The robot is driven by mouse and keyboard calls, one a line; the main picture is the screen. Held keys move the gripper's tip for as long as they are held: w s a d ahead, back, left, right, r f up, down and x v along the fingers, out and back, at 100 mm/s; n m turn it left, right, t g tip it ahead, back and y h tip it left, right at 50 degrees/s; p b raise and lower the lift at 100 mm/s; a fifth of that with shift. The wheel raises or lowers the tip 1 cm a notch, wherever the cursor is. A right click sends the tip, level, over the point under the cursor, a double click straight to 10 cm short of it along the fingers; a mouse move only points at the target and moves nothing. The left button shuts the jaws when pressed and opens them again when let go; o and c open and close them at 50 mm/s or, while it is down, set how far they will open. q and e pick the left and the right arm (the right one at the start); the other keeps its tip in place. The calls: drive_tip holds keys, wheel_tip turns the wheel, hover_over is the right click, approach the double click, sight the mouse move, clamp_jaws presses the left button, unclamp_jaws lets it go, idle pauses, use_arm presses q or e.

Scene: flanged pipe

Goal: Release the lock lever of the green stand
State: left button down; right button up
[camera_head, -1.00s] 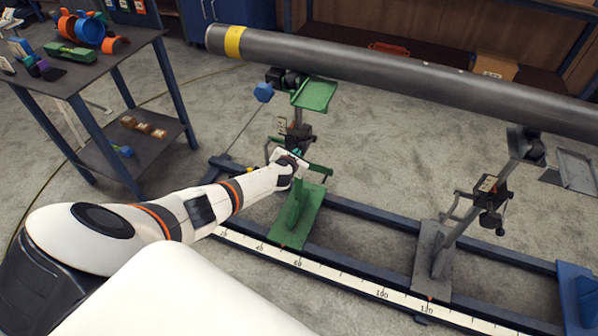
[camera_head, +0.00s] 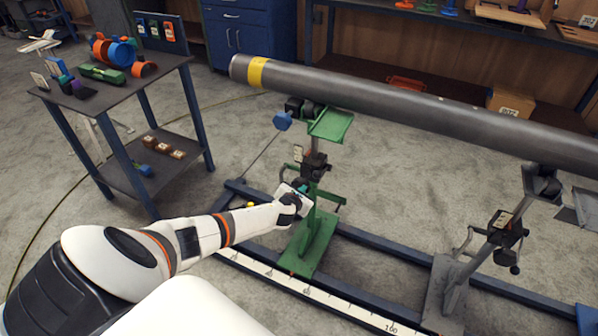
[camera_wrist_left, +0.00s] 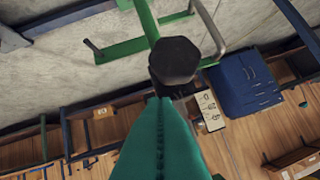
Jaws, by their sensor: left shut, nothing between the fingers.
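The green stand (camera_head: 314,240) stands on the blue rail frame, its top under the yellow-banded end of the grey pipe (camera_head: 400,104). A black clamp block with a tag (camera_head: 314,165) sits midway up its post. My left gripper (camera_head: 303,187) is at the post just below that block, partly hiding it. In the left wrist view its teal fingers (camera_wrist_left: 160,140) are shut together with nothing between them. A dark hexagonal knob (camera_wrist_left: 173,60) shows right at the fingertips; I cannot tell whether they touch.
A grey stand (camera_head: 447,285) supports the pipe further right. A white scale strip (camera_head: 262,270) runs along the blue rails (camera_head: 352,225). A dark table (camera_head: 68,95) with coloured parts stands at left. Open floor lies between the table and the green stand.

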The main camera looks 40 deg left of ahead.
use_arm(q)
drive_tip(key=s+r, duration=0.1)
drive_tip(key=s+d+r+p, duration=0.1)
drive_tip(key=s+r, duration=0.1)
drive_tip(key=shift+s+d+r+p, duration=0.1)
drive_tip(key=shift+d+r+p, duration=0.05)
drive_tip(key=shift+r+p, duration=0.15)
drive_tip(key=shift+f, duration=0.1)
idle(0.3)
